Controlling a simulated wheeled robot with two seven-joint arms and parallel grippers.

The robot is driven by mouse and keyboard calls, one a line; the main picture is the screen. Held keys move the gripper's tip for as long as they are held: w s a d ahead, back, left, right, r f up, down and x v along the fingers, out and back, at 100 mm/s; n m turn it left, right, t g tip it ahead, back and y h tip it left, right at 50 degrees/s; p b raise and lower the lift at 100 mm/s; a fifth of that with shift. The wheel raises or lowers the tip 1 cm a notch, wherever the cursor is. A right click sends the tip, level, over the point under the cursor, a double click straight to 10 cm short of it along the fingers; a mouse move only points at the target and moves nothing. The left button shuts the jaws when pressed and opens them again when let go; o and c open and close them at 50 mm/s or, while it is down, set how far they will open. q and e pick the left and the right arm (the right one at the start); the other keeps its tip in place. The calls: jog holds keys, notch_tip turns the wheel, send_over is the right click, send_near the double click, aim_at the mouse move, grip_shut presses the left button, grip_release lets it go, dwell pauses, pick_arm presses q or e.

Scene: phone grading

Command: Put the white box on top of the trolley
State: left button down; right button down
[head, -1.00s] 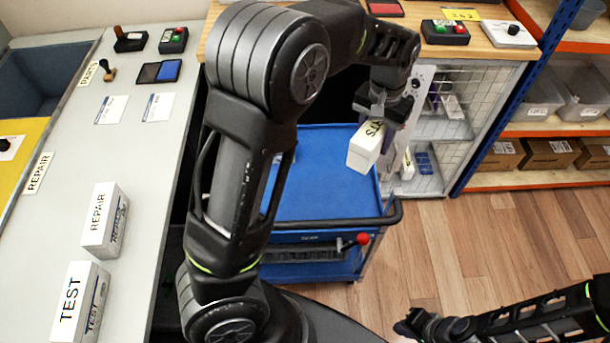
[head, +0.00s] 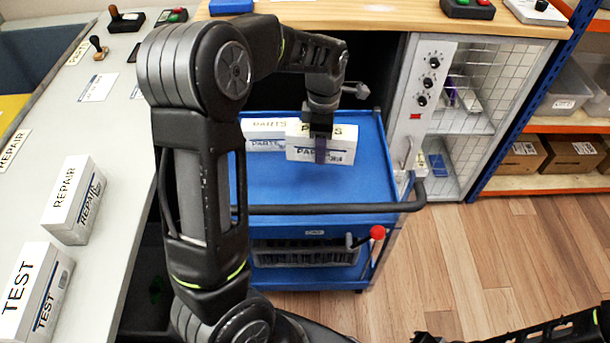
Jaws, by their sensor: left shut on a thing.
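My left gripper (head: 320,148) is shut on a white box (head: 341,155) marked PARTS. The held box is over the blue top of the trolley (head: 330,188), close to its back part. I cannot tell whether its underside touches the top. A second white PARTS box (head: 263,134) stands on the trolley just to the left, partly hidden behind the held box. My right gripper (head: 426,338) barely shows at the bottom edge, and its fingers are not clear.
White REPAIR (head: 72,205) and TEST (head: 30,290) boxes stand on the grey counter (head: 110,200) at left. The trolley's black handle (head: 330,208) runs along its near side. A wooden bench (head: 400,17) lies behind. The trolley's right and front top are clear.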

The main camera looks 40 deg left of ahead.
pick_arm(q)
jog(key=shift+s+a+f+n, duration=0.1)
jog(key=shift+a+f+n, duration=0.25)
jog(key=shift+n, duration=0.35)
jog(key=b, duration=0.1)
send_over(317, 181)
jog(key=shift+f, duration=3.15)
jog(key=shift+f+b, duration=0.3)
jog(key=shift+f, duration=1.55)
